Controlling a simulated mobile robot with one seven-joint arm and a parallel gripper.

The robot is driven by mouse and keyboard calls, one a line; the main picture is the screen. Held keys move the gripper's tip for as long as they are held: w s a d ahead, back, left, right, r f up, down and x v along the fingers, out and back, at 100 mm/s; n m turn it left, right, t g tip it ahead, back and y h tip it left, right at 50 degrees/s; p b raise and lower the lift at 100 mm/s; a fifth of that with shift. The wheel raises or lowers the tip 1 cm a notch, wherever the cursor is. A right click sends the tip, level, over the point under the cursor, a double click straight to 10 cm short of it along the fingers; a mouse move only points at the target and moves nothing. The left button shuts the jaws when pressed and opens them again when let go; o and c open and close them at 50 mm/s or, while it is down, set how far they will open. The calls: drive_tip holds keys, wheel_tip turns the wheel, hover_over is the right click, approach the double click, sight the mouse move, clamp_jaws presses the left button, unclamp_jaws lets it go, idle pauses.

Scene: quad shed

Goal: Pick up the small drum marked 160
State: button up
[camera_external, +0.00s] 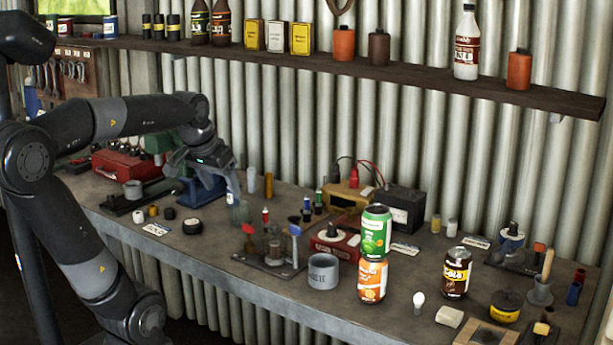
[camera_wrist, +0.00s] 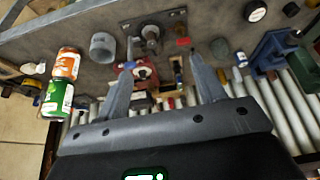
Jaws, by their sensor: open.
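No marking 160 can be read for certain in either view. A grey open-topped cylinder (camera_external: 323,272) with blurred dark lettering stands upright at the bench's front edge; it also shows in the wrist view (camera_wrist: 103,47). Smaller cylinders, a tan one (camera_external: 153,211) and a dark one (camera_external: 169,213), stand at the left part of the bench; their markings are too small to read. My gripper (camera_external: 232,187) is above the bench, left of the grey cylinder and apart from it. In the wrist view its fingers (camera_wrist: 162,55) are spread with nothing held between them.
A green can (camera_external: 375,232) stands on an orange can (camera_external: 372,280), right of the grey cylinder. A dark cola can (camera_external: 456,273) is farther right. A vise (camera_external: 205,190) and a clamp stand (camera_external: 272,250) are near my gripper. A shelf (camera_external: 330,68) runs along the corrugated wall.

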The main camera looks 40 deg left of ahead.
drive_tip(key=w+a+r+n+g, duration=0.1)
drive_tip(key=w+a, duration=0.5)
drive_tip(key=w, duration=0.4)
drive_tip(key=w+a+r+n+g, duration=0.1)
drive_tip(key=w+a, duration=0.4)
drive_tip(key=w, duration=0.6)
drive_tip(key=w+a+f+g, duration=0.1)
drive_tip(key=w+a+f, duration=0.3)
drive_tip(key=a, duration=0.1)
drive_tip(key=w+a+f+g, duration=0.1)
drive_tip(key=w+a+f, duration=0.3)
drive_tip(key=w+a, duration=0.1)
drive_tip(key=w+a+f, duration=0.4)
drive_tip(key=w+a, duration=0.1)
drive_tip(key=a, duration=0.2)
drive_tip(key=shift+a+f+n+g, duration=0.25)
drive_tip(key=shift+f+n+g, duration=0.05)
drive_tip(key=shift+f+g, duration=0.1)
drive_tip(key=shift+a+f, duration=0.15)
drive_tip(key=shift+f, duration=0.1)
wheel_tip(320, 180, down, 11)
drive_tip(key=shift+a+r, duration=0.1)
drive_tip(key=shift+r, duration=0.05)
drive_tip(key=shift+c, duration=0.4)
drive_tip(key=c, duration=1)
